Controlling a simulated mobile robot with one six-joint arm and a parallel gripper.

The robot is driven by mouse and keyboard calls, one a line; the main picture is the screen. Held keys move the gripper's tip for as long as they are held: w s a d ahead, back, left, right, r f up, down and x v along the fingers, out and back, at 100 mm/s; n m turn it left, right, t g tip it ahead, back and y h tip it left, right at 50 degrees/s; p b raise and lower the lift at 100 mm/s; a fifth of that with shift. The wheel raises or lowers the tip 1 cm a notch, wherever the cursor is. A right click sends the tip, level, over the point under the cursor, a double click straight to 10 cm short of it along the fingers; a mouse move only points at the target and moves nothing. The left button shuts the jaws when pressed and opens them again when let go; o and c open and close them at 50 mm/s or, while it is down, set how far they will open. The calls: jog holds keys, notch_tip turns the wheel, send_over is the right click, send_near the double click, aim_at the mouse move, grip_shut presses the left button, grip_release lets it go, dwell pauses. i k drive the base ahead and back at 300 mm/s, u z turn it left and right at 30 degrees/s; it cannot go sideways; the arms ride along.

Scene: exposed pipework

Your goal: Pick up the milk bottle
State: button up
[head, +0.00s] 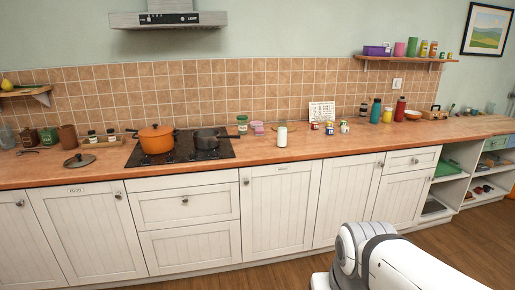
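A small white bottle (282,138), which looks like the milk bottle, stands upright on the wooden countertop (265,156), near its front edge and right of the stove. It has a pale top, and no writing on it can be read at this size. Nothing blocks the view of it. My white and grey arm shows at the lower right, in front of the cabinets and well apart from the bottle. My gripper is not in the picture, so its state is hidden.
Left of the bottle, an orange pot (156,140) and a dark pan (207,139) sit on the black stove (185,158). Small jars (329,128) and a white sign (321,112) stand to its right. Bare countertop surrounds the bottle's front. White cabinets (280,208) run below.

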aim_at(282, 130)
jog(key=i, duration=2.6)
jog(key=u, duration=1)
jog(key=i, duration=0.5)
